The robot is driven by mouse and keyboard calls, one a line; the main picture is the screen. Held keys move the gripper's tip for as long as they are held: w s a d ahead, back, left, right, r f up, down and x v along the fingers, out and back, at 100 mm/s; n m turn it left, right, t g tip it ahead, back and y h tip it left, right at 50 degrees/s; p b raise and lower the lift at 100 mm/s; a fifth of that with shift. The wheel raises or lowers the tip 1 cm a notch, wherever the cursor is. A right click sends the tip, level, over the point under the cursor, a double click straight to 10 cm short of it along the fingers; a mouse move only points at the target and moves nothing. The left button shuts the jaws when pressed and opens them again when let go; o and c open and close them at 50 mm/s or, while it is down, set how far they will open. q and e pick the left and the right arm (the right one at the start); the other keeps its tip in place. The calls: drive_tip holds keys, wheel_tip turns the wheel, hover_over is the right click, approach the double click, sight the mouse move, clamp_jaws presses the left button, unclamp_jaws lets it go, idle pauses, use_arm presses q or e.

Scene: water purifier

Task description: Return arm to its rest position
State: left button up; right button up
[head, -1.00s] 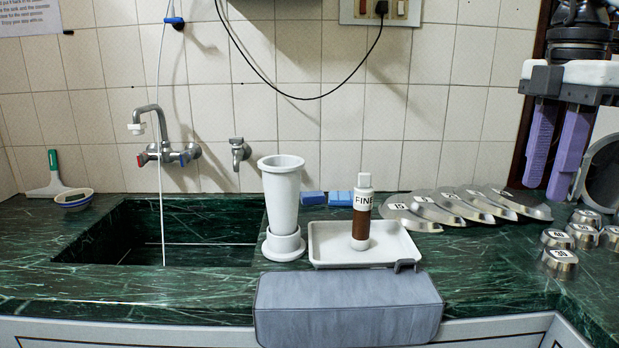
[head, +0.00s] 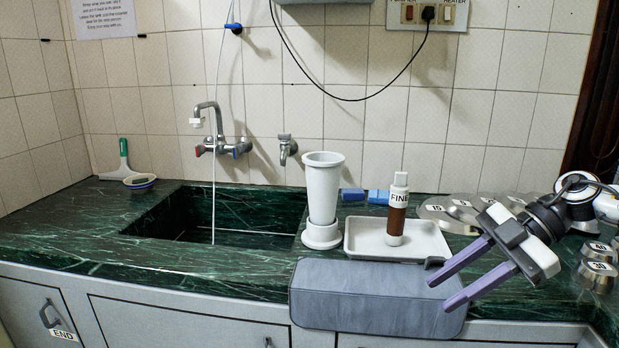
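My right gripper (head: 438,294) comes in from the right in the head view. Its two purple fingers are spread apart with nothing between them, so it is open. The bottle marked FINE (head: 396,212), brown with a white cap, stands upright in the white tray (head: 432,244), apart from the gripper. The white cylinder (head: 323,190) stands upright on a round base left of the tray. My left gripper is not in view.
The sink (head: 215,215) is at the left, under a tap (head: 215,135) with a thin white stream or tube. Numbered metal lids (head: 437,212) lie behind my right arm, and numbered metal cups (head: 596,272) stand at the far right. The counter's left part is mostly clear.

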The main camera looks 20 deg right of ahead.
drive_tip(key=w+a+f+m+t+h+p, duration=0.1)
drive_tip(key=a+f+m+t, duration=0.45)
drive_tip(key=f, duration=0.45)
drive_tip(key=w+a+f+m+t+h, duration=0.1)
drive_tip(key=a+f+m+t, duration=0.4)
drive_tip(key=f, duration=0.5)
drive_tip(key=s+a+f+m+g+h+p, duration=0.1)
drive_tip(key=s+a+f+m+g+h, duration=0.3)
drive_tip(key=s+a+f, duration=0.8)
drive_tip(key=s+f+m+g, duration=0.1)
drive_tip(key=s+f, duration=0.2)
drive_tip(key=shift+a+f+h, duration=0.15)
drive_tip(key=shift+a+h, duration=0.1)
drive_tip(key=shift+h, duration=0.05)
drive_tip(key=shift+g, duration=0.25)
